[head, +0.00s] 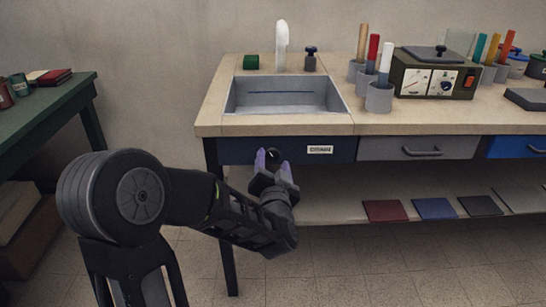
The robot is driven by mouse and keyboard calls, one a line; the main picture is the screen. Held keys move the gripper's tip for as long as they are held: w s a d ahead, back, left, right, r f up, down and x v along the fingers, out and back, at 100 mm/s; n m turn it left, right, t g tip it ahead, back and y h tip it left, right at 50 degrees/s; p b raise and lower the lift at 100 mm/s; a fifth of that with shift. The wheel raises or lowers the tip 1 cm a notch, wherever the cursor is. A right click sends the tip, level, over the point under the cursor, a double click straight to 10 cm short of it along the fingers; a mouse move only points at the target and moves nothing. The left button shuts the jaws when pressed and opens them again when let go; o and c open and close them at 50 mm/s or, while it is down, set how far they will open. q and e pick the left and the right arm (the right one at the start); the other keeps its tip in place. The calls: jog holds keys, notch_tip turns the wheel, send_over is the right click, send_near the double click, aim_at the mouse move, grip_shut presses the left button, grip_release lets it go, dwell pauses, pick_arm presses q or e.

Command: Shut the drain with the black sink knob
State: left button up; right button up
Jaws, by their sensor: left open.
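The black sink knob (274,154) is on the dark blue front panel below the sink (290,108), left of a small white label (320,150). My left gripper (272,164) is in front of the panel, its two purple-tipped fingers open. The knob shows between and just beyond the fingertips, partly covered by them. I cannot tell whether the fingers touch it. The drain itself cannot be made out in the grey basin. My right gripper is not in view.
Grey cups of tools and a hotplate-like box (435,75) stand to the right. A lower shelf (345,208) holds several flat books. A green table (50,105) is at left.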

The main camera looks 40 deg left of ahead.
pick_arm(q)
jog(key=shift+x, duration=0.8)
jog(key=shift+c, duration=0.5)
grip_shut()
